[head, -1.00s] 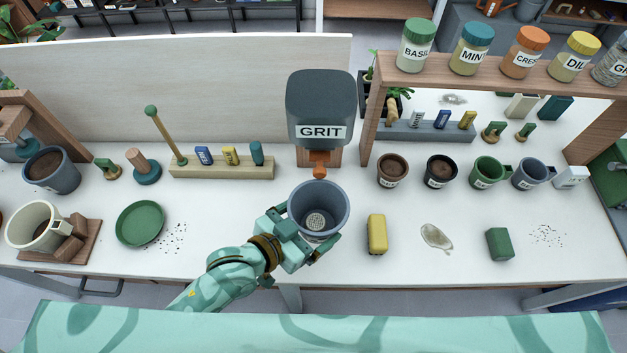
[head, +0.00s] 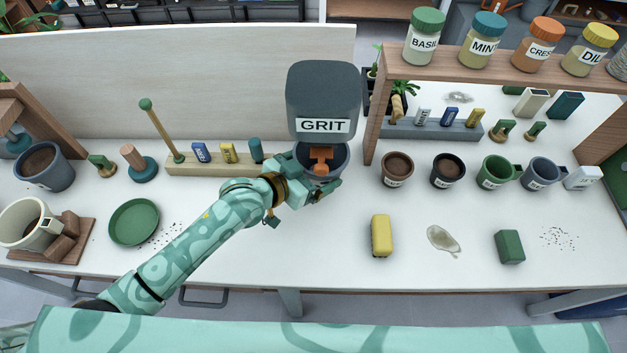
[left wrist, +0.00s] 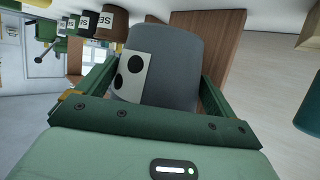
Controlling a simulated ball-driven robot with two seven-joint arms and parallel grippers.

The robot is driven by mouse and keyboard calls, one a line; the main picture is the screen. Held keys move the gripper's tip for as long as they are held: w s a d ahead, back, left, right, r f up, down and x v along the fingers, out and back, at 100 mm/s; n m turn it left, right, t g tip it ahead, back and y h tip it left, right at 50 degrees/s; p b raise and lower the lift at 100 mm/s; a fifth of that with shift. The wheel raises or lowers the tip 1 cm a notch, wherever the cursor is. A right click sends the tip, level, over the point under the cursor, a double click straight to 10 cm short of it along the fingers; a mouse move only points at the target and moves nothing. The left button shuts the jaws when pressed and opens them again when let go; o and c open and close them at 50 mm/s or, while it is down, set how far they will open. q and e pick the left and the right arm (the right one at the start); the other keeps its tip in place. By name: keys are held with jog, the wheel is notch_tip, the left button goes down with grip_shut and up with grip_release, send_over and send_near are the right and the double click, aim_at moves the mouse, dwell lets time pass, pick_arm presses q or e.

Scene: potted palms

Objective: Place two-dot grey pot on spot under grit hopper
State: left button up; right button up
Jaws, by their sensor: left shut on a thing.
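The two-dot grey pot (head: 338,160) is under the orange spout of the grit hopper (head: 323,95). Its white label with two black dots shows in the left wrist view, where the pot (left wrist: 178,62) fills the space between the fingers. My left gripper (head: 318,188) is shut on the pot from the front. The hopper and its spout hide much of the pot's opening. The spot under the hopper is hidden, and I cannot tell whether the pot touches the table. My right gripper is not in view.
A wooden rack with a blue, a yellow and a teal item (head: 228,153) stands just left of the pot. A brown pot (head: 397,170) and a shelf post stand to the right. A yellow block (head: 381,236) lies in front. The white table between them is clear.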

pick_arm(q)
notch_tip(320, 180, down, 5)
jog(key=shift+f+b, duration=0.15)
jog(key=shift+b, duration=1.1)
jog(key=shift+w+f, duration=0.15)
jog(key=shift+w, duration=0.1)
jog(key=o, duration=0.7)
jog(key=shift+f, duration=0.1)
jog(key=shift+o, duration=0.2)
jog(key=shift+s+a+r, duration=0.25)
jog(key=shift+r, duration=0.15)
jog(key=p+v, duration=0.3)
jog(key=v, duration=0.8)
jog(key=shift+s, duration=0.2)
